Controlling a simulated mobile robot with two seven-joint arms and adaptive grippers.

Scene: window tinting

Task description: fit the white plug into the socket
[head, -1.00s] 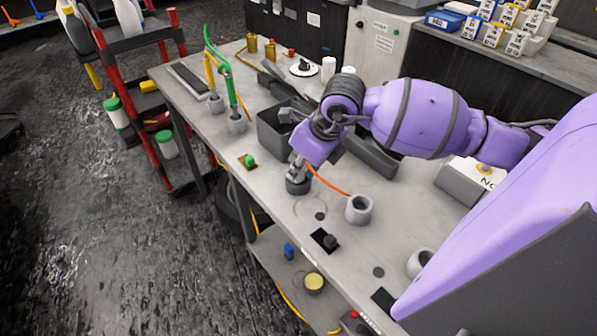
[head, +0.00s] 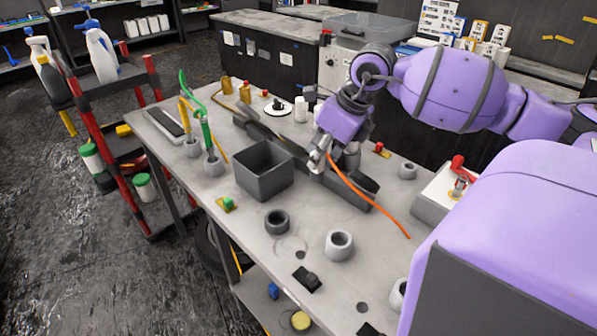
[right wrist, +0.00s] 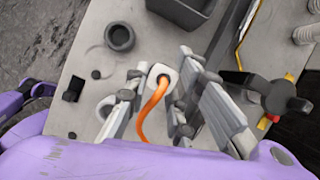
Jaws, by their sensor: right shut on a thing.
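My right gripper (head: 318,160) is shut on the white plug, above the middle of the bench near the long dark tray. In the right wrist view, the white plug (right wrist: 153,76) sits between the fingers, with an orange cable (right wrist: 150,108) coming out of its back end. In the head view the orange cable (head: 370,196) trails down to the right, and the fingers mostly hide the plug. I cannot tell for sure which fixture is the socket; a pale box with a red part on top (head: 440,200) stands at the bench's right. My left gripper is not in view.
A dark ring holder (head: 277,222) stands empty, with a pale ring holder (head: 339,244) to its right. A grey open bin (head: 264,172) and a long dark tray (head: 362,192) lie near the gripper. Green and yellow tools stand in holders at the left.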

